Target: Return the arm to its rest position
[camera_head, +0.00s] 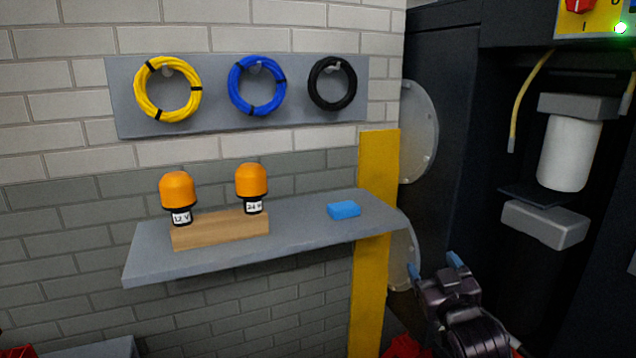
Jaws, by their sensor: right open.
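My right gripper (435,267) is at the lower right, below and right of the grey shelf's right end. Its two blue-tipped fingers are spread apart, with nothing seen between them. It is apart from the shelf and from the items on it. The right arm's dark wrist runs down to the bottom edge of the view. My left gripper is not in view.
A grey shelf (300,233) holds a wooden block (220,231) with orange lamps (178,190) (251,181) and a blue block (343,210). Yellow, blue and black cable coils hang above. A yellow post (371,300) and dark cabinet (440,150) stand near my right gripper.

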